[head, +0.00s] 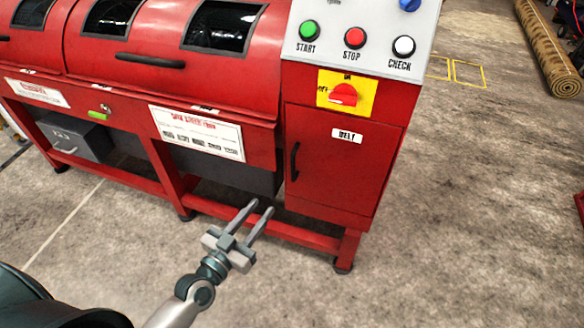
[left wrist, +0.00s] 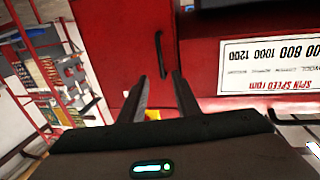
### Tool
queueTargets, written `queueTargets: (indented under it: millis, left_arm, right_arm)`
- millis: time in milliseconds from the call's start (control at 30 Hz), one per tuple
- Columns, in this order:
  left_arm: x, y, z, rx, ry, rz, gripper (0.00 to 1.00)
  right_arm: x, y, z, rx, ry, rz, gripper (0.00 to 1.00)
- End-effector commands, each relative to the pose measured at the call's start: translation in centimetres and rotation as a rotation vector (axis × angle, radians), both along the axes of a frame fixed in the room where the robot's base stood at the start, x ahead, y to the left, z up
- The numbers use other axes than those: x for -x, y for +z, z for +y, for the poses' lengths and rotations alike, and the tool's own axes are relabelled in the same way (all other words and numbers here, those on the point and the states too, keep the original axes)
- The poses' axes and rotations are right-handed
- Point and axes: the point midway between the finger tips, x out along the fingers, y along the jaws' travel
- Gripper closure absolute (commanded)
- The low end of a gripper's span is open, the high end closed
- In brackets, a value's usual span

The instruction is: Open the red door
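The red door (head: 345,168) is a small panel labelled "BELT" on the machine's right end, and it looks shut. Its black vertical handle (head: 294,161) is on the door's left edge. My left gripper (head: 260,207) is open and empty, below and a little left of the handle in the head view. In the left wrist view, which is upside down, the door (left wrist: 120,38) and handle (left wrist: 160,54) appear beyond the open fingertips (left wrist: 160,76). The handle lines up with the gap between the fingers, apart from them. My right gripper is in neither view.
Above the door are a red rotary switch on a yellow plate (head: 343,95) and a panel with green, red and white buttons (head: 355,38). A red lower frame rail (head: 265,224) runs near my gripper. The floor (head: 470,210) right of the machine is clear.

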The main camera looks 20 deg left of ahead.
Motion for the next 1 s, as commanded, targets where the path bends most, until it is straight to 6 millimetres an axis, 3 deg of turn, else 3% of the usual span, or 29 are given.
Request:
queueTargets:
  millis: [367,1000]
  left_arm:
    - [-2.2,0.0,-0.5,0.001,0.002,-0.002,0.7]
    - [-12.9,0.0,-3.0,0.002,0.001,-0.001,0.7]
  right_arm:
    - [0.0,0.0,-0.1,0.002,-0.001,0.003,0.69]
    - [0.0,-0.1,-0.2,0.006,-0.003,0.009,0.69]
